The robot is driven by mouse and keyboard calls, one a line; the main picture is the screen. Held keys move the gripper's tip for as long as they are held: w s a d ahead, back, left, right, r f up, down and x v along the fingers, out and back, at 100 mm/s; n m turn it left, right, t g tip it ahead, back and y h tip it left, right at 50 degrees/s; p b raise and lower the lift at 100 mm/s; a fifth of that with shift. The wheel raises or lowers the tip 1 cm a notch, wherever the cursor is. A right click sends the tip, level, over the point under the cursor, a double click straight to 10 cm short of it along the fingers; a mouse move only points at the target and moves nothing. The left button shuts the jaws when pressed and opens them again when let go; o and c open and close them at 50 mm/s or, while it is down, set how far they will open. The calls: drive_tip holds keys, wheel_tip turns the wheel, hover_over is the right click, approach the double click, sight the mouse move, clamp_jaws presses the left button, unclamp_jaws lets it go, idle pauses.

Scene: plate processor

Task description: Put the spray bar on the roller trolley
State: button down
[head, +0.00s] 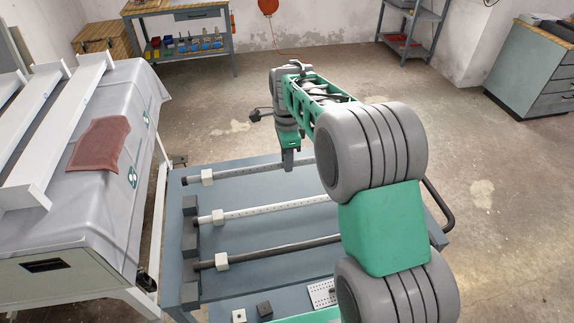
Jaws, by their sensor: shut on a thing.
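The blue-grey roller trolley (230,190) stands in the middle of the head view, with long bars lying across it. My gripper (288,163) points down at the far side of the trolley and is shut on the farthest bar, a grey dotted one that I take for the spray bar (248,169). A white block (207,177) sits near its left end. I cannot tell whether the bar rests on the trolley or is slightly above it. Its right part is hidden behind my arm.
A white dotted bar (270,210) and a dark bar (285,248) lie nearer on the trolley, beside dark end blocks (190,243). The covered processor (85,185) with a red cloth (98,143) stands close at left. Open floor lies behind; a workbench (183,48) is at the back.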

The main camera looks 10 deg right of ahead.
drive_tip(key=p, duration=0.1)
hover_over(287, 176)
wheel_tip(287, 176, down, 6)
drive_tip(key=shift+s+r, duration=0.15)
drive_tip(key=shift+f+p, duration=0.3)
drive_tip(key=shift+f, duration=1.55)
drive_tip(key=c, duration=1.3)
unclamp_jaws()
wheel_tip(287, 176, up, 12)
drive_tip(key=b, duration=0.2)
drive_tip(key=s+r+n+t, duration=0.1)
drive_tip(key=s+r+n, duration=0.4)
drive_tip(key=s+r, duration=0.15)
drive_tip(key=s+f+n+t, duration=0.2)
drive_tip(key=s+n, duration=1.1)
drive_tip(key=s, duration=0.7)
drive_tip(key=shift+s+f+t, duration=0.2)
drive_tip(key=shift+f+t, duration=0.05)
drive_tip(key=shift+t, duration=0.15)
